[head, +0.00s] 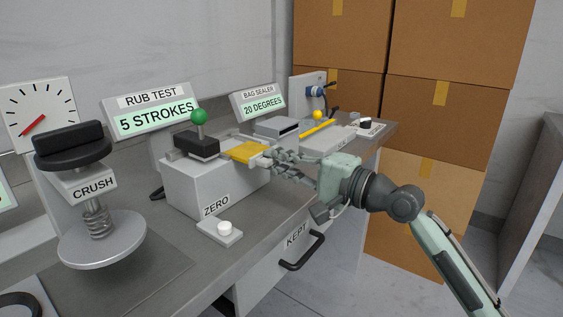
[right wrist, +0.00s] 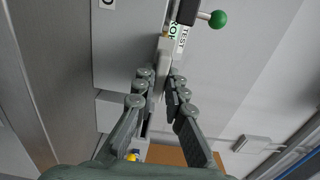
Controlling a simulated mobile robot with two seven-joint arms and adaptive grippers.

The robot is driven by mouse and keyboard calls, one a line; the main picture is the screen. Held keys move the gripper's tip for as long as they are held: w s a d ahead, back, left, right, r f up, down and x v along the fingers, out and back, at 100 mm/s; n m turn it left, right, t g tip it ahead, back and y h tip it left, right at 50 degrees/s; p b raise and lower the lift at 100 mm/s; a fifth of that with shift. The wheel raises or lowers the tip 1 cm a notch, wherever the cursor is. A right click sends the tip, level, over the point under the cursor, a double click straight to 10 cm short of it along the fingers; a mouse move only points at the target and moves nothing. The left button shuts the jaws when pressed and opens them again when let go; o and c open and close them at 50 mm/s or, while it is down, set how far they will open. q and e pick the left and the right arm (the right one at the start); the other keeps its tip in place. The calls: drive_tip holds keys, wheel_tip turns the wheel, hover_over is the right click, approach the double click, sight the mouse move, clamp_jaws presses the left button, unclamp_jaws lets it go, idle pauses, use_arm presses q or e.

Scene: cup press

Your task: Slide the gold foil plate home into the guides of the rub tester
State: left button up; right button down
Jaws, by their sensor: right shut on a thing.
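The gold foil plate (head: 246,152) lies flat on top of the rub tester (head: 215,187), a white box, at its right end. The tester's black block (head: 196,145) with a green knob (head: 199,117) stands just left of the plate. The knob also shows at the top of the right wrist view (right wrist: 217,19). My right gripper (head: 271,160) comes in from the right and is shut on the plate's pale end tab. The fingers partly hide the tab, and I cannot tell how deep the plate sits in the guides. My left gripper is out of view.
A ZERO button (head: 224,229) sits in front of the tester. The CRUSH press (head: 96,225) stands at the left. The bag sealer (head: 335,137) with its yellow bar is behind my right gripper. Cardboard boxes (head: 440,120) are stacked beyond the bench.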

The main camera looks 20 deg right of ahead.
sight(261, 154)
drive_tip(key=shift+x, duration=2.2)
drive_tip(key=c, duration=1.5)
unclamp_jaws()
drive_tip(key=v, duration=1.2)
drive_tip(key=shift+d, duration=0.1)
